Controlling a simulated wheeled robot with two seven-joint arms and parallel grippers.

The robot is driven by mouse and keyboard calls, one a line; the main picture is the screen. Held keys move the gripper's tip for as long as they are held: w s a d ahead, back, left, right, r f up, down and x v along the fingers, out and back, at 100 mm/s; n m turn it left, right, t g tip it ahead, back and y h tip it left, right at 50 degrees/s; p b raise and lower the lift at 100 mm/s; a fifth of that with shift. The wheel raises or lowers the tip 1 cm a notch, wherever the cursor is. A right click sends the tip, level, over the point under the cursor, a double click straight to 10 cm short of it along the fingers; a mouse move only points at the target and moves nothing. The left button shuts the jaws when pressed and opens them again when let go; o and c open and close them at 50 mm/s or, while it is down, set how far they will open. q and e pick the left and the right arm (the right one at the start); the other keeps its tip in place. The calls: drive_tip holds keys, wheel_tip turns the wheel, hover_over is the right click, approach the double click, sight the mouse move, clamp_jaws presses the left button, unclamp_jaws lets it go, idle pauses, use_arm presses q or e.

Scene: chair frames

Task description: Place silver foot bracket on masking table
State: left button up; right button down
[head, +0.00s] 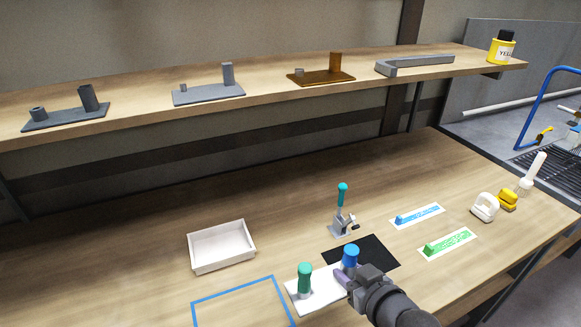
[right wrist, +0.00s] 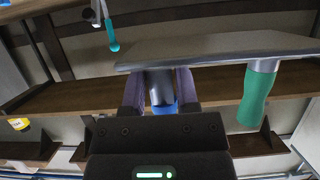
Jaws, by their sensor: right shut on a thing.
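A pale silver plate with two posts, which looks like the silver foot bracket (head: 318,291), is over the front of the worktable (head: 130,250). One post has a green cover (head: 305,280), the other a blue cap (head: 351,254). My right gripper (head: 346,284) is shut on the blue-capped post. In the right wrist view, the fingers (right wrist: 160,92) are on both sides of that grey post, and the bracket's plate (right wrist: 215,50) shows edge-on. I cannot tell whether the plate touches the table. My left gripper is not in view.
A blue outline (head: 237,289) marks bare table left of the bracket. A white tray (head: 221,246), black mat (head: 372,252) and teal-handled clamp (head: 342,212) are close by. Other brackets (head: 208,94) stand on the shelf above. Two label strips (head: 447,242) lie to the right.

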sight(354, 265)
drive_tip(key=r+n+y, duration=0.1)
drive_tip(key=s+r+b, duration=0.1)
drive_tip(key=r, duration=0.1)
drive_tip(key=s+d+r+n+g+y, duration=0.1)
drive_tip(key=r, duration=0.1)
drive_tip(key=shift+s+n+y+b, duration=0.1)
drive_tip(key=shift+n+y+b, duration=0.2)
drive_tip(key=s+r+n+g+y+b, duration=0.1)
drive_tip(key=s+r+n+g+y, duration=0.3)
drive_tip(key=s+r, duration=0.15)
drive_tip(key=w+f+m+t+h, duration=0.1)
drive_tip(key=w+f, duration=0.1)
drive_tip(key=w+f+m+t+h+p, duration=0.1)
drive_tip(key=w+f+m+h, duration=0.1)
drive_tip(key=w+f+m+t+h+p, duration=0.1)
drive_tip(key=w+f+m+t+h, duration=0.1)
drive_tip(key=f, duration=0.1)
drive_tip(key=shift+w+a, duration=0.15)
drive_tip(key=shift+w, duration=0.05)
drive_tip(key=shift+m+t+h, duration=0.5)
drive_tip(key=shift+m+h, duration=0.4)
drive_tip(key=f, duration=0.1)
drive_tip(key=a+f+p, duration=0.1)
drive_tip(key=f, duration=0.1)
drive_tip(key=w+a+f+p, duration=0.1)
drive_tip(key=f, duration=0.1)
drive_tip(key=shift+s+a+f, duration=0.1)
drive_tip(key=shift+a+f, duration=0.05)
drive_tip(key=shift+f, duration=0.1)
